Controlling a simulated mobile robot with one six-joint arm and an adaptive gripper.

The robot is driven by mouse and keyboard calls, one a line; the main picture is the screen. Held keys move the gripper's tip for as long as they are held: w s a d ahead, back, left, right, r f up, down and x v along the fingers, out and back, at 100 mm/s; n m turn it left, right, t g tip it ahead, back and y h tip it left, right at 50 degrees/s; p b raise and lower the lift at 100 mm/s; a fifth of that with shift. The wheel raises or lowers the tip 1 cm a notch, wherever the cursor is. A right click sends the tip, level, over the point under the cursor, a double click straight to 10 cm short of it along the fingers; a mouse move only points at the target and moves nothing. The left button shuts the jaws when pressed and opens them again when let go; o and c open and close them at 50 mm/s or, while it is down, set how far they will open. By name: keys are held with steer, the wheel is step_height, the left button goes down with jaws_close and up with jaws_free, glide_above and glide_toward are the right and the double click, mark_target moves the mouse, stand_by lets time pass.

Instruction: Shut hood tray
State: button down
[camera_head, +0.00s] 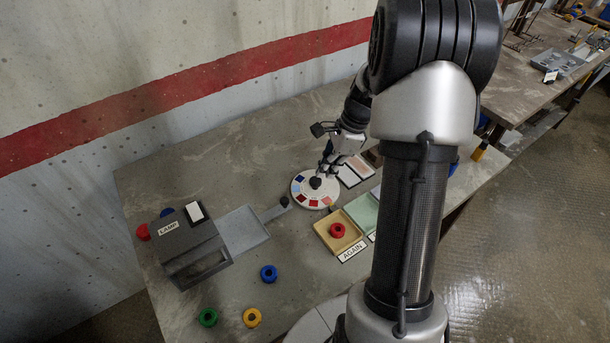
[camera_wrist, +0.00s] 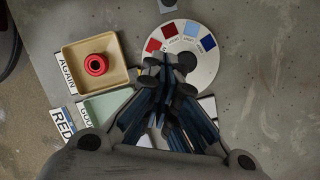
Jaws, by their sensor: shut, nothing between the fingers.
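The dark grey hood (camera_head: 194,249), labelled LAMP, stands at the left of the table. Its flat light-grey tray (camera_head: 243,230) sticks out to the right, pulled out. A narrow arm on the tray ends in a dark knob (camera_head: 285,201), near the colour disc; a dark knob on a pale strip shows at the top edge of the wrist view (camera_wrist: 168,3). My gripper (camera_head: 326,173) is shut and empty above the colour disc, to the right of the tray's knob. Its fingers (camera_wrist: 158,68) cover part of the disc in the wrist view.
The white disc (camera_head: 302,190) carries coloured patches and a dark centre knob. A tan tray (camera_head: 322,231) marked AGAIN holds a red ring (camera_head: 337,230); a green tray (camera_head: 362,211) is beside it. Blue (camera_head: 268,273), yellow (camera_head: 252,317) and green (camera_head: 208,317) rings lie in front of the hood.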

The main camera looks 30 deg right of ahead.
steer(key=b+x, duration=0.3)
steer(key=x, duration=0.7)
steer(key=shift+s+a+f+b, duration=0.1)
steer(key=shift+s+a+b, duration=0.05)
steer(key=shift+b, duration=0.25)
steer(key=a, duration=0.1)
steer(key=w+a, duration=0.1)
steer(key=a+b, duration=0.1)
steer(key=shift+w, duration=0.25)
steer(key=shift+w+a, duration=0.15)
steer(key=shift+a, duration=0.1)
steer(key=shift+a, duration=0.1)
steer(key=p, duration=0.3)
glide_above(257, 227)
steer(key=d, duration=0.1)
steer(key=shift+s+d, duration=0.15)
steer(key=shift+s, duration=0.15)
steer(key=shift+d, duration=0.15)
